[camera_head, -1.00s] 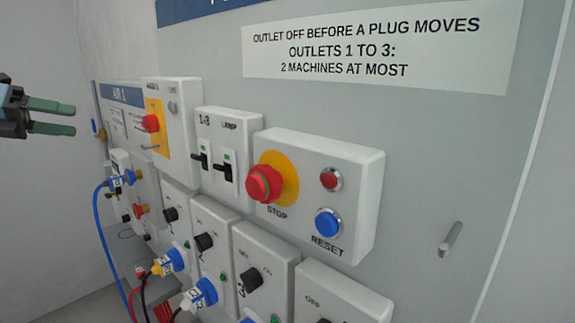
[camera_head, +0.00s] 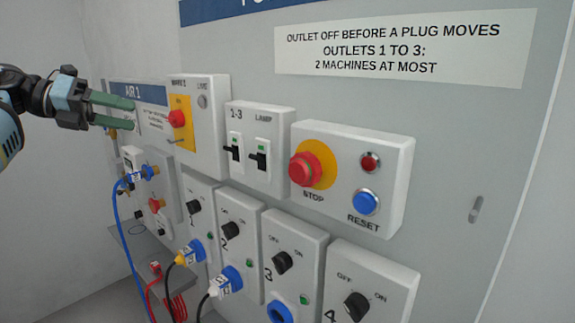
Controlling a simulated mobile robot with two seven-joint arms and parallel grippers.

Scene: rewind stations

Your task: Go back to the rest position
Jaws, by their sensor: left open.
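My left gripper (camera_head: 113,111) comes in from the left, with its two green fingers apart and nothing between them. In the picture it lies over the left edge of the panel, in front of the AIR 1 board (camera_head: 150,115). I cannot tell its exact distance from the panel. My right gripper is not in view.
Outlet boxes with knobs (camera_head: 282,262) stand below. A blue hose (camera_head: 123,245) and plugged cables hang at the lower left.

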